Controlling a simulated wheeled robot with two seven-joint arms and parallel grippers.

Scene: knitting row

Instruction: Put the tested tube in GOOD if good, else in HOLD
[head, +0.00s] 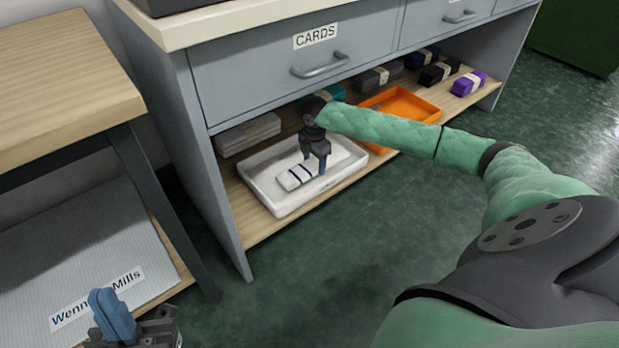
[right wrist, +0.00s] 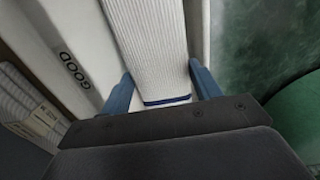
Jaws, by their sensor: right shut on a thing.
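The tested tube (head: 296,177) is a white ribbed knitted piece with dark blue bands near one end. It lies in the white tray (head: 272,207) on the lower shelf under the CARDS drawer. My right gripper (head: 316,166) reaches down into this tray and is shut on the tube. In the right wrist view the ribbed tube (right wrist: 148,40) runs between the two blue fingers, with a blue band near the palm. The tray's wall (right wrist: 65,58) there reads GOOD. My left gripper (head: 125,322) is at the bottom left edge, partly cut off; its jaw opening is unclear.
An orange tray (head: 432,117) stands to the right on the same shelf; no label on it is readable. Grey bundles (head: 248,135) lie behind the white tray. Dark and purple bundles (head: 468,84) are farther right. The CARDS drawer (head: 300,75) overhangs the shelf. A wooden table (head: 50,70) stands left.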

